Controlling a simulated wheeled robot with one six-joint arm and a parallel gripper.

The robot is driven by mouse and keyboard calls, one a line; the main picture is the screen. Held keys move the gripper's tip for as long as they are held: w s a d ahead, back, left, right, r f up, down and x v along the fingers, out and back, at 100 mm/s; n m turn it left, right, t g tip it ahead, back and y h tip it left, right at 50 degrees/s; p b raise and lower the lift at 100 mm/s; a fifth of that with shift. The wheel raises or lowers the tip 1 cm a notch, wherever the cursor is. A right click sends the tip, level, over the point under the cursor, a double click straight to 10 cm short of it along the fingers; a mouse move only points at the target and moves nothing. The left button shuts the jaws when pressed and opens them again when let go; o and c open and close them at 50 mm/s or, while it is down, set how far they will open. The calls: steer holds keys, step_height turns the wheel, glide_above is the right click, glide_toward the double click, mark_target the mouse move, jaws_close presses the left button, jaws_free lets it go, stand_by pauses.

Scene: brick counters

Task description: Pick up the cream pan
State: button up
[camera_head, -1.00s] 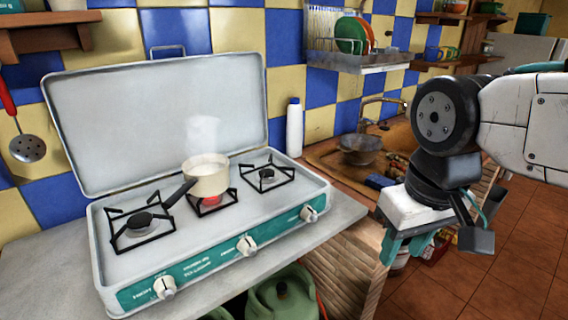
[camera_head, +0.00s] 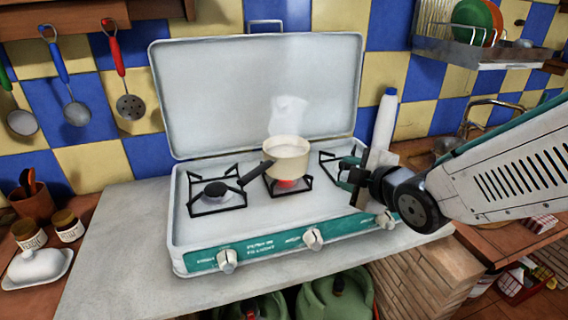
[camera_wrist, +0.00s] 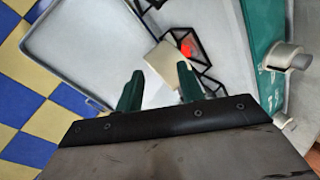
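The cream pan (camera_head: 288,163) stands upright on the middle burner of the stove (camera_head: 250,238), steaming, with a red glow beneath it. Its dark handle (camera_head: 256,176) points left and toward the front. My gripper (camera_head: 345,172) is to the right of the pan, over the right burner, apart from the pan. In the wrist view, the two green fingers of my gripper (camera_wrist: 158,88) are spread with nothing held between them. The cream pan (camera_wrist: 164,65) shows just beyond the fingertips, beside the red glow.
The stove's raised lid (camera_head: 255,90) stands behind the burners. A white bottle (camera_head: 384,120) stands behind my arm at the right. Ladles and a red skimmer (camera_head: 130,107) hang at the left. Jars and a butter dish (camera_head: 38,268) sit at the left; the grey counter (camera_head: 120,235) beside the stove is clear.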

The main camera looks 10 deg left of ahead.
mark_target(269, 167)
steer(key=s+a+n+g+y, duration=0.1)
steer(key=s+a+n+y, duration=0.3)
steer(key=a+n+y, duration=0.55)
steer(key=w+a+h, duration=0.1)
steer(key=a, duration=0.2)
steer(key=w+a+f+m, duration=0.1)
steer(key=w+a, duration=0.1)
steer(key=a, duration=0.1)
steer(key=w+a+m+h, duration=0.1)
steer(key=a, duration=0.1)
steer(key=shift+w+a+f+h, duration=0.2)
steer(key=shift+a+h, duration=0.15)
steer(key=shift+a, duration=0.05)
jaws_close()
